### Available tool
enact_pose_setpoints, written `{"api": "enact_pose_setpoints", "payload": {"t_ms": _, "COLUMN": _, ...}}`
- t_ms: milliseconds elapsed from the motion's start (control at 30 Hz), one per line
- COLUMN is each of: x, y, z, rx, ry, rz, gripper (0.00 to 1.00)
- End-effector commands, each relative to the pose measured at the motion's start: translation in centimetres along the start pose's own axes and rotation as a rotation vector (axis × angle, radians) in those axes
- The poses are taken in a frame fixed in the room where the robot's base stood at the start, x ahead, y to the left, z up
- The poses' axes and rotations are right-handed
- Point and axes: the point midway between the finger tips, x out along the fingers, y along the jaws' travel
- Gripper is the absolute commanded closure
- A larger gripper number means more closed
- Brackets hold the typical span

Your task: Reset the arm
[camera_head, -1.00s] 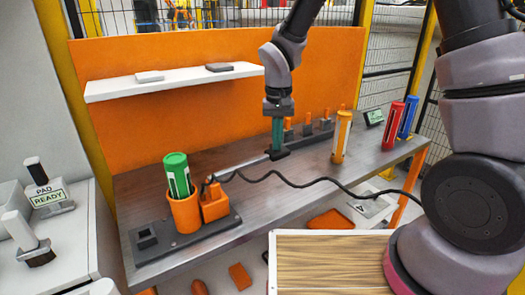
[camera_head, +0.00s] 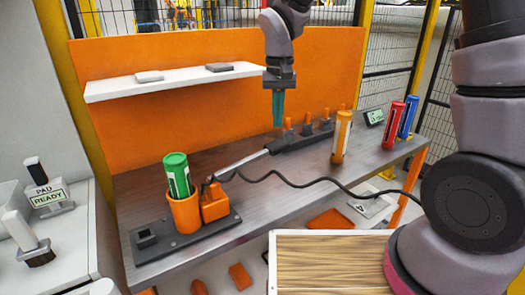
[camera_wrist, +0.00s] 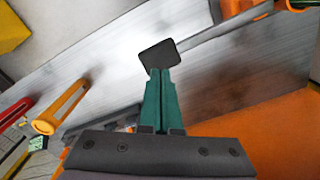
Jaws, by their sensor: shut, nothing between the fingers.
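My gripper (camera_head: 278,124) is shut and empty, its green fingers pointing down above the workbench (camera_head: 185,165). In the wrist view its closed fingertips (camera_wrist: 159,72) appear just below a dark square pad (camera_wrist: 160,53). The pad is at the end of a grey rod (camera_head: 243,162) that runs to an orange block (camera_head: 214,204) on a dark base plate. In the head view the fingertips are above the rod's dark end, with a visible gap.
A green cylinder (camera_head: 177,174) stands in an orange cup (camera_head: 186,213). A yellow-orange cylinder (camera_head: 341,137), a red one (camera_head: 391,125) and a blue one (camera_head: 408,118) stand to the right. A black cable (camera_head: 300,184) crosses the bench. A white shelf (camera_head: 175,82) is behind.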

Motion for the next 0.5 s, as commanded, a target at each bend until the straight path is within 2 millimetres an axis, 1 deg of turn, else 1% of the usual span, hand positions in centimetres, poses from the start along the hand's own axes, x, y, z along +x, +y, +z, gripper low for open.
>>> {"api": "enact_pose_setpoints", "payload": {"t_ms": 367, "x": 0.0, "y": 0.1, "z": 0.0, "rx": 0.002, "ry": 0.001, "rz": -0.001, "gripper": 1.00}}
{"api": "enact_pose_setpoints", "payload": {"t_ms": 433, "x": -0.6, "y": 0.5, "z": 0.0, "rx": 0.009, "ry": 0.009, "rz": -0.006, "gripper": 1.00}}
{"api": "enact_pose_setpoints", "payload": {"t_ms": 500, "x": -1.8, "y": 1.7, "z": -0.1, "rx": 0.029, "ry": 0.028, "rz": -0.019, "gripper": 1.00}}
